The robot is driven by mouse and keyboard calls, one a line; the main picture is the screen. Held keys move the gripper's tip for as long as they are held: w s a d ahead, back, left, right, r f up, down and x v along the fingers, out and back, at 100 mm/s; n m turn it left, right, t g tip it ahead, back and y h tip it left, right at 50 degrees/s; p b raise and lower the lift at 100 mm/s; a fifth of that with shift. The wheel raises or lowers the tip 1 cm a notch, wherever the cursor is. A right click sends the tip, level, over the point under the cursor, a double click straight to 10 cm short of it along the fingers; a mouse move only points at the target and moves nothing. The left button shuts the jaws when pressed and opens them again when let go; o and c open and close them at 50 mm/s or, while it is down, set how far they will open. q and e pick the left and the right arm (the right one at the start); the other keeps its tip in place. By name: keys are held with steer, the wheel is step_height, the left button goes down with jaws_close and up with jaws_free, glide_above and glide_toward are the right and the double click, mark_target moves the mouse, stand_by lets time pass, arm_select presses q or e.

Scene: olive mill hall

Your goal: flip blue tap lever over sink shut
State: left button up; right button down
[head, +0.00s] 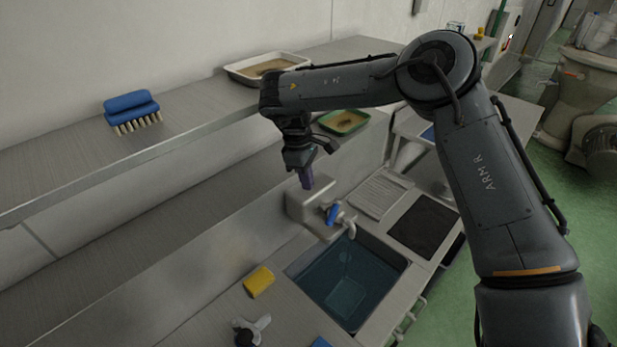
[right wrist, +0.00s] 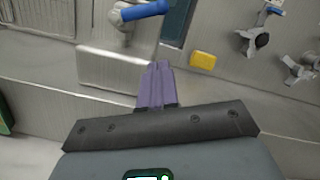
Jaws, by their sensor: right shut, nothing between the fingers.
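The blue tap lever (head: 332,214) sits on the tap over the sink (head: 347,282) in the head view. In the right wrist view the lever (right wrist: 144,10) lies near the top edge, slanting slightly, with the pale tap body (right wrist: 118,18) at its left end. My right gripper (head: 307,184) points down above and behind the lever, by the tap's raised block (head: 300,205). Its purple fingers (right wrist: 159,68) are together and empty, apart from the lever in the right wrist view. My left gripper is not in view.
A yellow sponge (head: 258,281) lies left of the sink, with a grey fitting (head: 250,330) nearer the front. A blue brush (head: 132,112), a pale tray (head: 266,67) and a green tray (head: 343,122) are on surfaces behind. A dark mat (head: 423,226) lies right of the sink.

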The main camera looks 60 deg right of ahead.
mark_target(333, 212)
steer(key=s+d+f+p, duration=0.1)
steer(key=s+f, duration=0.3)
steer(key=f, duration=0.5)
steer(key=shift+s+p, duration=0.3)
steer(key=shift+p, duration=0.55)
